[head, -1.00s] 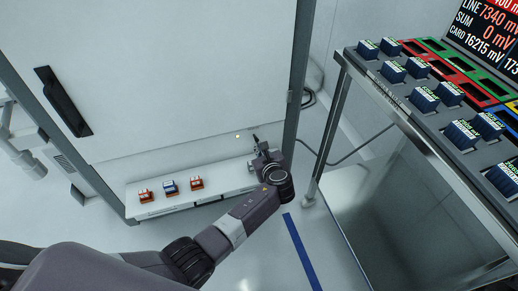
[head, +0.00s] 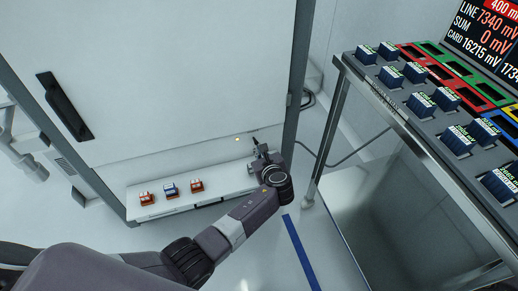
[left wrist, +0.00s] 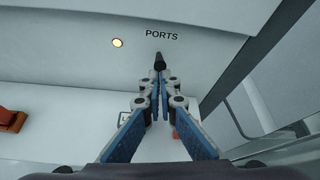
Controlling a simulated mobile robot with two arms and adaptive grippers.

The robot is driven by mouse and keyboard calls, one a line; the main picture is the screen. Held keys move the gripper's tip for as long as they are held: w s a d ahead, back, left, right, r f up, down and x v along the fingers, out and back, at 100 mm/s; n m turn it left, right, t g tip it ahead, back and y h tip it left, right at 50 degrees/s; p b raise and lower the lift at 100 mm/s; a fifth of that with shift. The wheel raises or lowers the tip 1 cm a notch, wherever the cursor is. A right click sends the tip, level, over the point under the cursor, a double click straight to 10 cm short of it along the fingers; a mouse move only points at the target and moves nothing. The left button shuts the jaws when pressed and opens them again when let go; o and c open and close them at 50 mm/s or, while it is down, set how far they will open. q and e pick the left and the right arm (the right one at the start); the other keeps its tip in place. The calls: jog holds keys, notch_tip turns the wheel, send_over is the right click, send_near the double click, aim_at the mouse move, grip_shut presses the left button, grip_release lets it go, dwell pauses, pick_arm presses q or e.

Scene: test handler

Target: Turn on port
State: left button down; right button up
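The word PORTS is printed on the white panel in the left wrist view. Below it is a small black switch lever (left wrist: 160,62), which also shows in the head view (head: 255,140). A small round lamp (left wrist: 117,43) left of the label glows yellow; it also shows in the head view (head: 237,139). My left gripper (left wrist: 160,78) is shut, with its blue fingers converging right at the lever's near end. The fingertips hide where they meet the lever, so I cannot tell whether they touch it. My right gripper is not in view.
A white ledge (head: 170,208) below the panel holds two red-and-white blocks (head: 146,198) (head: 196,185) and a blue one (head: 170,188). A grey rack (head: 375,75) with several blue cards and coloured slots stands at right, beside a display (head: 490,35).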

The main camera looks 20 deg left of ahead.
pick_arm(q)
jog(key=shift+w+r, duration=0.35)
jog(key=shift+r, duration=0.35)
jog(key=f+v, duration=0.1)
jog(key=v, duration=1.1)
jog(key=shift+s+f, duration=0.2)
jog(key=shift+s, duration=0.1)
